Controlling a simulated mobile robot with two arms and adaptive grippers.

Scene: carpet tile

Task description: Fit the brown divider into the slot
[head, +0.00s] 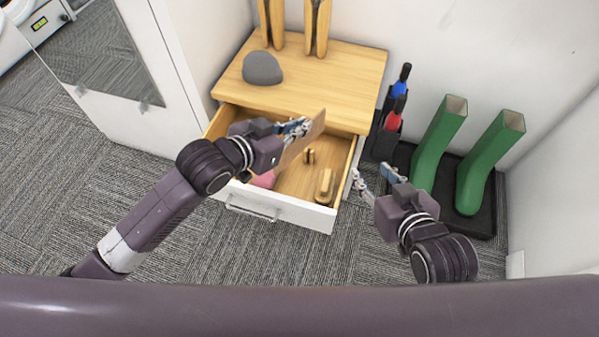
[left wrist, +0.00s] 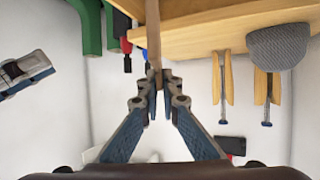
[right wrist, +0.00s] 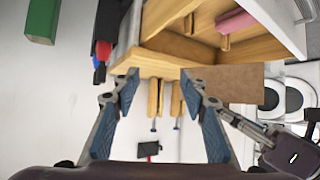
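The brown divider (head: 304,140) is a thin flat board held above the open drawer (head: 333,217). My left gripper (head: 298,127) is shut on it. In the left wrist view the divider (left wrist: 153,35) shows edge-on between the fingertips (left wrist: 159,80); in the right wrist view its broad face (right wrist: 235,82) shows. Inside the drawer are small wooden blocks, one (head: 325,186) near the front right and one (head: 309,156) further back; I cannot clearly make out the slot. My right gripper (head: 372,180) is open and empty, just right of the drawer; its fingers (right wrist: 160,80) stand apart.
A pink object (head: 264,180) lies in the drawer's left part. A grey rounded object (head: 262,68) sits on the wooden top (head: 335,75). Right of the cabinet are red (head: 394,114) and blue (head: 401,82) items and green boots (head: 437,140) on a black tray (head: 487,222).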

